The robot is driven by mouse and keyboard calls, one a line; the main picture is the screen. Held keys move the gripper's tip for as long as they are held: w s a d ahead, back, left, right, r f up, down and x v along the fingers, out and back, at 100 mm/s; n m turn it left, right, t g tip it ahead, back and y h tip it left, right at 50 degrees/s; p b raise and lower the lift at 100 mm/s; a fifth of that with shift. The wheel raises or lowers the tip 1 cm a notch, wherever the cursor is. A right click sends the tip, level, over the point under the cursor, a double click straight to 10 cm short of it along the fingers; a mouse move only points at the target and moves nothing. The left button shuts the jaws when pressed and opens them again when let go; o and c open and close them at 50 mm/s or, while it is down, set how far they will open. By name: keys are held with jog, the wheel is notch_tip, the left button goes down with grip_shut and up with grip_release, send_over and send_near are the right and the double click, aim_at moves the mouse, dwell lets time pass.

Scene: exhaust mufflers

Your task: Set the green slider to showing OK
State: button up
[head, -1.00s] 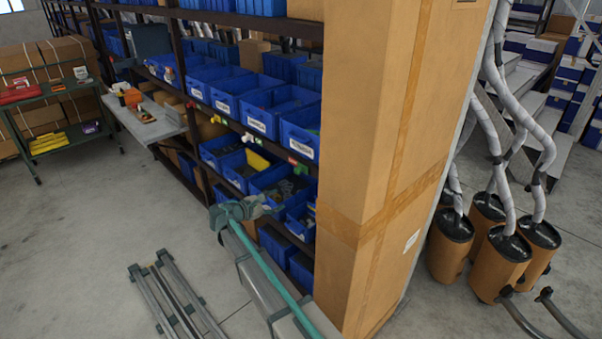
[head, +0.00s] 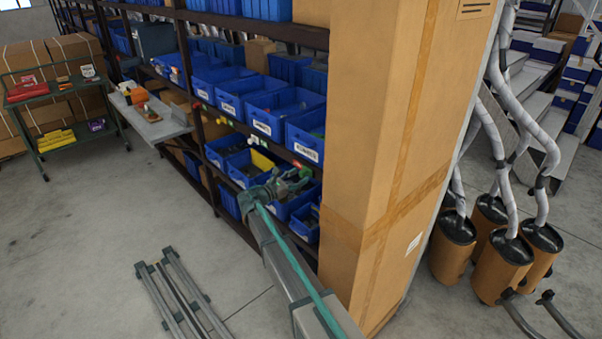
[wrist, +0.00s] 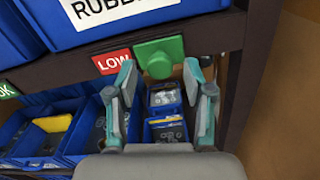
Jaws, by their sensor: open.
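The green slider (wrist: 160,57) is a square block with a round boss on the dark shelf rail in the wrist view. It sits just right of the red LOW label (wrist: 112,62). The green OK label (wrist: 8,90) is further left on the rail, partly cut off by the picture edge. My gripper (wrist: 160,72) is open, with one finger on each side of the slider's lower part; I cannot tell whether they touch it. In the head view my gripper (head: 290,182) is at the shelf front, covering part of the rail.
Blue bins (head: 266,115) fill the shelf above and below the rail. A shelf post and a tall cardboard box (head: 385,150) stand close on the right. Brown mufflers (head: 503,265) stand beyond the box. The floor to the left is mostly clear, with metal rails lying on it.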

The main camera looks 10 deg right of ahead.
jog(key=shift+x, duration=0.9)
grip_shut()
